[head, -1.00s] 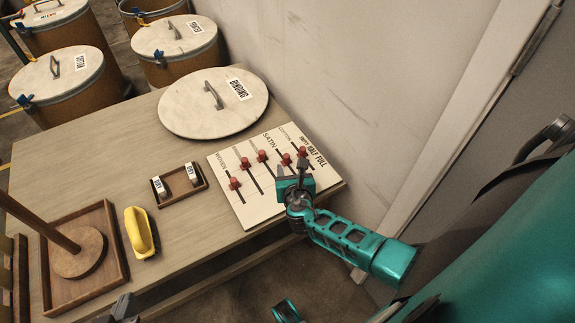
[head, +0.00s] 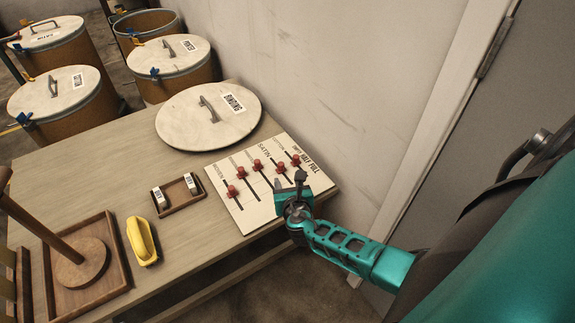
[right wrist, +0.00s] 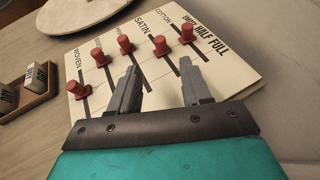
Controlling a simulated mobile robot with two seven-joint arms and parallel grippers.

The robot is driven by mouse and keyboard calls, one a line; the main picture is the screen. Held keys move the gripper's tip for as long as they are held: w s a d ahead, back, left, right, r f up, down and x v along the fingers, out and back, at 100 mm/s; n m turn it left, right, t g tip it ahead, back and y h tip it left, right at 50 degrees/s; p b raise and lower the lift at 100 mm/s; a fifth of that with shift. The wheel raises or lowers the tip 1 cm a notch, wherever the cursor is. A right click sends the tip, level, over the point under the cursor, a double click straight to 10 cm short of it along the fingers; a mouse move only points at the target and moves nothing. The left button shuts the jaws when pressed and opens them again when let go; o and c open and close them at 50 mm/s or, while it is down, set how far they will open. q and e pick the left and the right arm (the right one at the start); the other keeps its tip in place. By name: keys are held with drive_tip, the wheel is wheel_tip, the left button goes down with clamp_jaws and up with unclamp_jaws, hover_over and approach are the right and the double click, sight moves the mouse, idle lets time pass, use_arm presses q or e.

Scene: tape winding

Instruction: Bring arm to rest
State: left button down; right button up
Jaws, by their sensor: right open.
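My right gripper (head: 297,190) is at the near right edge of the slider board (head: 246,214). In the right wrist view its two fingers (right wrist: 160,88) are apart with nothing between them, in front of the board (right wrist: 152,79). The board carries several red slider knobs (head: 256,165), which also show in the right wrist view (right wrist: 126,44); none is held. A dark finger hides part of the board's near edge. My left gripper does not show in the head view.
A round lid marked "BINDING" (head: 180,122) lies behind the board. A small tray (head: 195,194), a yellow object (head: 141,242) and a wooden stand with a post (head: 92,300) are to the left. Lidded drums (head: 60,112) stand beyond the table. A wall (head: 340,60) is at right.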

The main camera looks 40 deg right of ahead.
use_arm(q)
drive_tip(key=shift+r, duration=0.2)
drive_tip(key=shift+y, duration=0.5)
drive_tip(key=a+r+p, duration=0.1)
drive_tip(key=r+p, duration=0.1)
drive_tip(key=p, duration=0.2)
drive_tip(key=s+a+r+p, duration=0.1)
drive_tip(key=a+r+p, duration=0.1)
drive_tip(key=p, duration=0.1)
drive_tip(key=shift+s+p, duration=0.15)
drive_tip(key=shift+p, duration=0.25)
use_arm(e)
drive_tip(key=s+a+r+m+y, duration=0.4)
drive_tip(key=s+a+r+m, duration=0.3)
drive_tip(key=m, duration=0.7)
drive_tip(key=s+a+r+m+g+y, duration=0.1)
drive_tip(key=s+a+r+m+y, duration=0.3)
drive_tip(key=m, duration=1)
drive_tip(key=s+a+r, duration=0.3)
drive_tip(key=s, duration=0.2)
drive_tip(key=shift+s+a, duration=0.3)
drive_tip(key=shift+s, duration=0.1)
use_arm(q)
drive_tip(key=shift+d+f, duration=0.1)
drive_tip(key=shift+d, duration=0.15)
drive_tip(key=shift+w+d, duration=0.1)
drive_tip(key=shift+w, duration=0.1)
use_arm(e)
drive_tip(key=shift+d, duration=0.1)
